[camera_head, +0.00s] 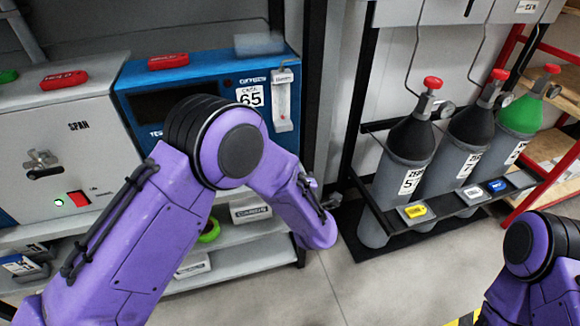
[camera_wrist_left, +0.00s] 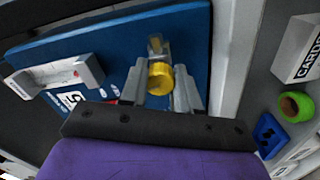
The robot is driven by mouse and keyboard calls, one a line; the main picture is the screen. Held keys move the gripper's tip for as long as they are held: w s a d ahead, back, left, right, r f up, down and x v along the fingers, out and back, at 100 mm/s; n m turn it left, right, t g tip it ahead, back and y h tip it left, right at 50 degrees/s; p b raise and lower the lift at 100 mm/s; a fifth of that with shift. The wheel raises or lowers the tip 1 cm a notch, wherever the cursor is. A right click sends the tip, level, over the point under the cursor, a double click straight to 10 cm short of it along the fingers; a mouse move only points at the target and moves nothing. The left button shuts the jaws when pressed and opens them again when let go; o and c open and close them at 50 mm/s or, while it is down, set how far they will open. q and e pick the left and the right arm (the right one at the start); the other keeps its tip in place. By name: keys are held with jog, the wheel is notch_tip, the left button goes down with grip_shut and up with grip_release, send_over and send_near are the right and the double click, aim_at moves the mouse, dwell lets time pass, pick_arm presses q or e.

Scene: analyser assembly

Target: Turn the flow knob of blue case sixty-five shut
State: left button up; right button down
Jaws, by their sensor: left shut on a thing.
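The blue case (camera_head: 210,70) with the "65" label (camera_head: 251,97) stands on the shelf in the head view, partly hidden by my left arm. In the left wrist view, its blue front (camera_wrist_left: 120,45) fills the upper middle. The flow knob (camera_wrist_left: 160,78), a short brass-yellow cylinder, sticks out from that front. My left gripper (camera_wrist_left: 161,88) has one finger on each side of the knob and is shut on it. The knob is hidden in the head view. My right arm shows at the lower right, but its gripper is out of view.
A flow tube (camera_head: 283,100) is on the case's right front; it also shows in the left wrist view (camera_wrist_left: 55,78). A grey case (camera_head: 75,140) stands to the left. Gas cylinders (camera_head: 400,165) stand in a rack at right. Clear floor lies between.

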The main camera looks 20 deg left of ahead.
pick_arm(q)
jog(key=shift+m+p, duration=0.35)
jog(key=shift+m, duration=0.85)
jog(key=o, duration=1.1)
jog(key=shift+c, duration=0.2)
jog(key=shift+d, duration=0.15)
